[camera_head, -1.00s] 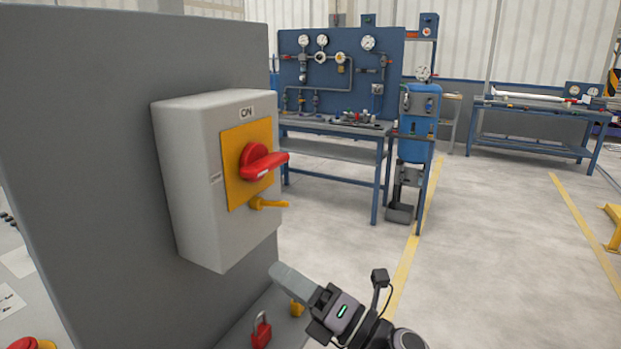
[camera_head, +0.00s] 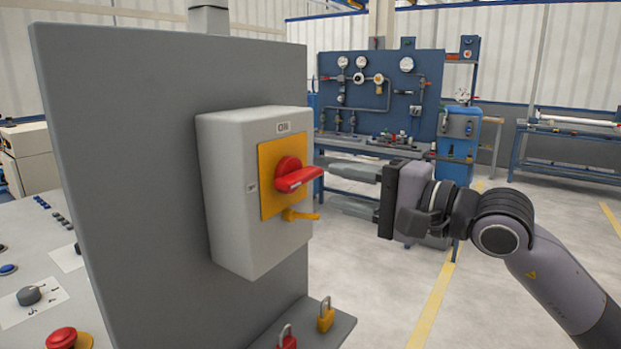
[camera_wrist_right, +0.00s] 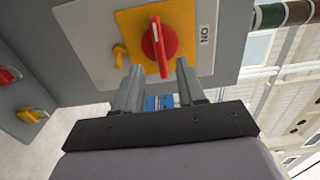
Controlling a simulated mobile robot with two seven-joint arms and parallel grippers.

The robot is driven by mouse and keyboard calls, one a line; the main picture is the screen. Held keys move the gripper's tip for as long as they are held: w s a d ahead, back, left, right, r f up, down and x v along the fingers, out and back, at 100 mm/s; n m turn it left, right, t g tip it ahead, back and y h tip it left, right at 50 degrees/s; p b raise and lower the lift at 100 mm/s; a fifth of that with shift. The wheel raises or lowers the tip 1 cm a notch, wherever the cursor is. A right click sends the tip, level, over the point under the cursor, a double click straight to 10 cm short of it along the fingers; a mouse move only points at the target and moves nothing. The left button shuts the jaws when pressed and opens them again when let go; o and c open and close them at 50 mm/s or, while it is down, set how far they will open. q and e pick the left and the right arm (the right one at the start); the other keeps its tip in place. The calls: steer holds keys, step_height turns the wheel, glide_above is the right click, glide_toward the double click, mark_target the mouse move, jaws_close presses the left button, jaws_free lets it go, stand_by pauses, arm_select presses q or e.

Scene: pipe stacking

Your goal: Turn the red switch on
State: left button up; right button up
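The red switch (camera_head: 294,178) is a rotary handle on a yellow plate (camera_head: 270,200) on the front of a grey box (camera_head: 232,190). An ON label (camera_head: 284,127) sits above it. The handle lies sideways, not in line with the label. My right gripper (camera_head: 330,185) is open and empty, facing the switch from the right. In the right wrist view, the red switch (camera_wrist_right: 160,47) lies just beyond and between the two spread fingertips of my right gripper (camera_wrist_right: 158,72). I see no contact. My left gripper is not in view.
Red (camera_head: 287,342) and yellow (camera_head: 326,317) padlocks stand on a ledge below. The grey panel (camera_head: 150,190) backs the box. A blue workbench (camera_head: 375,150) stands behind. Open floor lies to the right.

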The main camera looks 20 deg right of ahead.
mark_target(308, 179)
steer(key=p+x, duration=0.1)
steer(key=x, duration=0.3)
steer(key=shift+w+a+r+p, duration=0.15)
steer(key=shift+w+a+p, duration=0.05)
steer(key=shift+a+p, duration=0.15)
steer(key=shift+x, duration=0.8)
steer(key=shift+d, duration=0.1)
jaws_close()
